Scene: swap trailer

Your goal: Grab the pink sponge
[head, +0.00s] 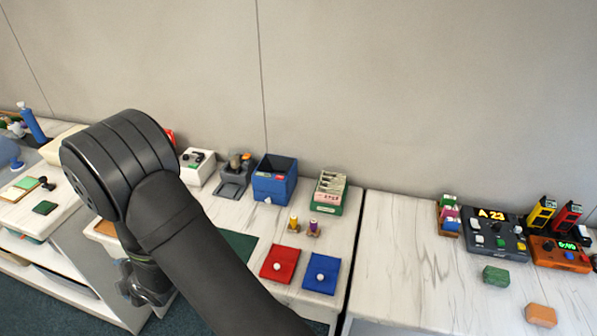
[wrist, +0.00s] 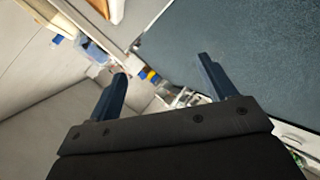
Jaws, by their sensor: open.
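A small pink block (head: 451,212), which looks like the pink sponge, sits in a narrow wooden rack (head: 441,222) on the right-hand table. In that rack a green piece lies behind it and a blue piece in front. My gripper (head: 140,292) is far to the left of it, low by the front edge of the left-hand tables and partly behind my arm. In the wrist view my gripper (wrist: 161,67) has its two fingers wide apart with nothing between them. I cannot make out the pink sponge in the wrist view.
A black device with a lit display (head: 494,232) stands right of the rack. A green block (head: 496,275) and an orange block (head: 541,315) lie in front. The right-hand table (head: 400,265) is clear left of the rack. A blue bin (head: 275,188) stands on the middle table.

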